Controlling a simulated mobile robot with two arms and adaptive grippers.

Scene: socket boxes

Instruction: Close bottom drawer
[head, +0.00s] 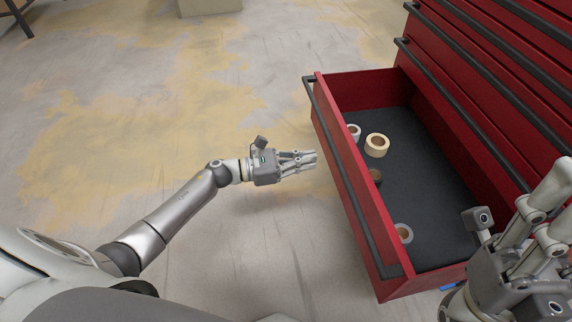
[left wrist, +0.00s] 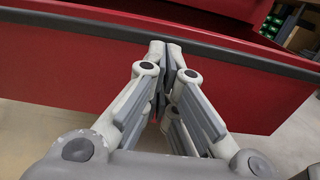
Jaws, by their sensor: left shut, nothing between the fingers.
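The bottom drawer (head: 381,232) of a red tool cabinet (head: 480,90) is pulled out, with a dark bar handle along its front. It also shows in the left wrist view (left wrist: 60,62), with its handle (left wrist: 110,28) across the top. My left gripper (head: 314,160) is shut and empty, just left of the drawer front, and its fingertips point at it. In the left wrist view the fingertips (left wrist: 168,50) overlap the front just below the handle; I cannot tell whether they touch. My right gripper (head: 550,200) is at the lower right beside the cabinet, its fingers partly cut off.
Several tape rolls, such as a cream one (head: 377,145), lie on the drawer's dark floor. The closed drawers above have dark bar handles (head: 470,115). The concrete floor (head: 110,130) left of the drawer is clear. A pale box (head: 208,6) stands far back.

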